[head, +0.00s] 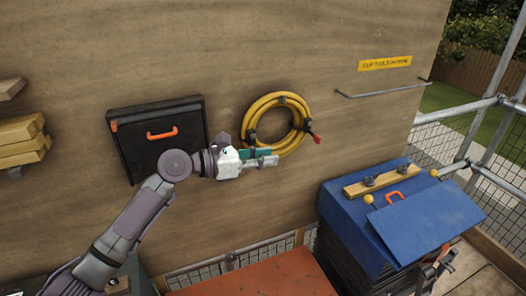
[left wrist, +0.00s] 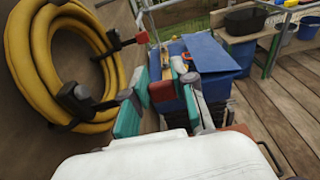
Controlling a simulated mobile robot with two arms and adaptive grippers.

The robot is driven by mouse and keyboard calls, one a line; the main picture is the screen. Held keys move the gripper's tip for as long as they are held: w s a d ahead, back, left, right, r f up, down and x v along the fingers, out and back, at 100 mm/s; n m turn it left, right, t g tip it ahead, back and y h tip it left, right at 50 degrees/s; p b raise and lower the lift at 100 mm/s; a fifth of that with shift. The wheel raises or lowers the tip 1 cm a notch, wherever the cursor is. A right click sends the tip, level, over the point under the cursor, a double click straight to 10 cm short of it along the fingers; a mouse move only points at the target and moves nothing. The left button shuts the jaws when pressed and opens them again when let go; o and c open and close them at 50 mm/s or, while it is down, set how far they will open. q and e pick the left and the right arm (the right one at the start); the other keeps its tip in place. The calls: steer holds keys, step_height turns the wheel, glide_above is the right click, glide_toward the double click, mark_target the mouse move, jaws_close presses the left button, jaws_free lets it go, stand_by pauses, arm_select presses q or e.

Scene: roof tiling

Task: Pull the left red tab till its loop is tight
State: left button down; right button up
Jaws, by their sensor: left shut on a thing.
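A coil of yellow hose (head: 299,136) hangs on the wooden wall, with black straps around it. In the left wrist view the near strap (left wrist: 82,102) runs from the coil toward my left gripper (head: 268,159). My left gripper is shut on the left red tab (left wrist: 164,91), which shows between its teal finger pads in the left wrist view, just off the coil. In the head view the gripper hides this tab. The right red tab (head: 317,139) hangs free at the coil's right side; it also shows in the left wrist view (left wrist: 142,38). My right gripper is not in view.
A black case (head: 160,115) with an orange handle is on the wall left of the coil. A blue-covered stack (head: 350,215) with a wooden batten (head: 382,181) stands at lower right. A metal rail (head: 385,91) and yellow sign (head: 385,63) are on the wall.

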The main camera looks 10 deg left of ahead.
arm_select(q)
steer(key=shift+f, duration=0.1)
steer(key=shift+c, duration=1.9)
jaws_free()
steer(key=shift+s, duration=0.1)
